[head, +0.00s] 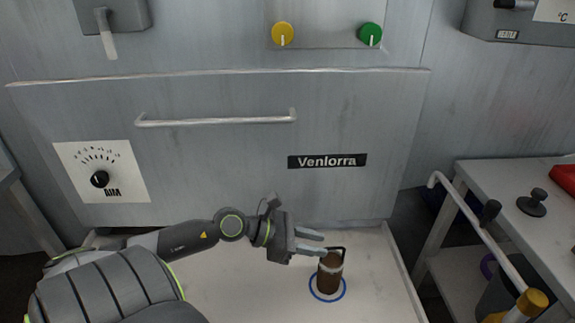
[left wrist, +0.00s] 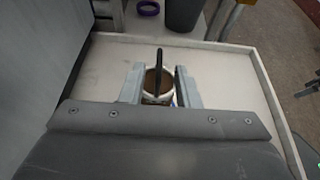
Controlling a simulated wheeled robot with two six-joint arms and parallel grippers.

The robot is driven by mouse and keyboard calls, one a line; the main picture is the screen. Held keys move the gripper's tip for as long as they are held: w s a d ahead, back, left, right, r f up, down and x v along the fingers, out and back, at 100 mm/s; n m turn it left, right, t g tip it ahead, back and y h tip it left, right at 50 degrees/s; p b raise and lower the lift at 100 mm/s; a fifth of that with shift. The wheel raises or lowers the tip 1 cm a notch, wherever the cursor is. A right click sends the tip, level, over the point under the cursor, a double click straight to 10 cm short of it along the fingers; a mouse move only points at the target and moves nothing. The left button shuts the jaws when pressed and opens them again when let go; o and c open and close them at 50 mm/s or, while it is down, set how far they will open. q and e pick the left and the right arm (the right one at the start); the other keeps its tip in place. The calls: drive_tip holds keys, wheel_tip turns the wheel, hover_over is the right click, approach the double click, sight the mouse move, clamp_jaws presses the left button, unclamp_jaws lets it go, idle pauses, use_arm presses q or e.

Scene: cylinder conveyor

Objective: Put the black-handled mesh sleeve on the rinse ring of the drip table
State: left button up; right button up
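The mesh sleeve (head: 329,276) is a brown cylinder with a pale band and a black handle. It stands upright inside a blue ring (head: 313,294) marked on the white drip table (head: 235,295). My left gripper (head: 320,244) is open beside the top of the sleeve, close to its handle. In the left wrist view the sleeve (left wrist: 151,88) shows between the two spread fingers, with the black handle (left wrist: 158,62) upright in the gap. I see no finger pressed on the handle. Part of the blue ring is hidden behind the sleeve. My right gripper is not in view.
A grey cabinet with a bar handle (head: 215,121) stands behind the table. The drip table has a raised rim (head: 404,275). At right, a side table (head: 520,180) has a white rail and a black knob (head: 533,202). The table left of the sleeve is clear.

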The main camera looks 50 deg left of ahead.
use_arm(q)
drive_tip(key=p+v, duration=0.2)
drive_tip(key=v, duration=0.4)
drive_tip(key=shift+s+a, duration=0.25)
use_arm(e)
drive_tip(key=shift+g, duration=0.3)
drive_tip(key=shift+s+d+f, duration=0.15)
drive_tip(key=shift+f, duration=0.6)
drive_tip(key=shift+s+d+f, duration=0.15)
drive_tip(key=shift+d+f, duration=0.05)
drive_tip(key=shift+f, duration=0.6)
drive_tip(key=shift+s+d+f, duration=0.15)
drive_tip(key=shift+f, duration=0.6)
use_arm(q)
drive_tip(key=shift+r, duration=0.1)
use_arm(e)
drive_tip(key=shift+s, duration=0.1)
